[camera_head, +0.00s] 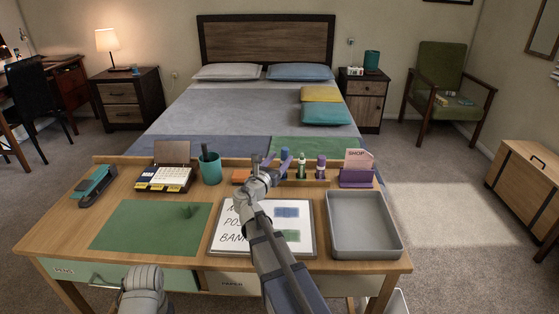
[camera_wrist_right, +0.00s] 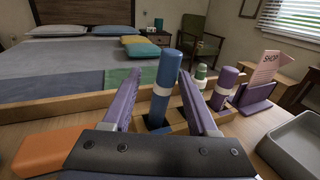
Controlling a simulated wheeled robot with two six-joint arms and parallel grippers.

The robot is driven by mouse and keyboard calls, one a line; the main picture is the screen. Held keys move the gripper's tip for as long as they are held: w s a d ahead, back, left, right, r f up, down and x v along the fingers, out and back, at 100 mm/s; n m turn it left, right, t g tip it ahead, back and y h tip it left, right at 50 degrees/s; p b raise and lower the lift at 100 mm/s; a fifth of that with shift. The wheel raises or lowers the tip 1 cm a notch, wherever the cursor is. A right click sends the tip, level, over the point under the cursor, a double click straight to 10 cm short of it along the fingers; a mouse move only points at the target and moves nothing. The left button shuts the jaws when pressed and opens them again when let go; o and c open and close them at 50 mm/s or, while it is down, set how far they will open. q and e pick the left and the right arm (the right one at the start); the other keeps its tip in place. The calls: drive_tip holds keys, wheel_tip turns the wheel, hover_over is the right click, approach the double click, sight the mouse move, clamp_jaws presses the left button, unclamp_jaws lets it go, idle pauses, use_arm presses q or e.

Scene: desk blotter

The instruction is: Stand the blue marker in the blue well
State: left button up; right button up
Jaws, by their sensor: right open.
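The blue marker (camera_wrist_right: 168,72), with a white band, stands about upright in the dark blue well (camera_wrist_right: 155,123) of the wooden holder. It leans slightly right in the right wrist view; whether it is fully seated is hard to tell. In the head view the marker (camera_head: 285,155) shows just beyond my right gripper (camera_head: 270,161). My right gripper (camera_wrist_right: 160,80) is open, its two purple fingers on either side of the marker with visible gaps. My left gripper is not in view; only part of my left arm shows at the bottom of the head view.
Green (camera_wrist_right: 201,73) and purple (camera_wrist_right: 226,82) markers stand right of the blue one. A purple card holder (camera_head: 356,178) is further right. An orange block (camera_head: 241,176) lies left, near a teal cup (camera_head: 210,170). A grey tray (camera_head: 364,249) and a whiteboard (camera_head: 226,230) lie in front.

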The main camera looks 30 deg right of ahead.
drive_tip(key=v, duration=1.2)
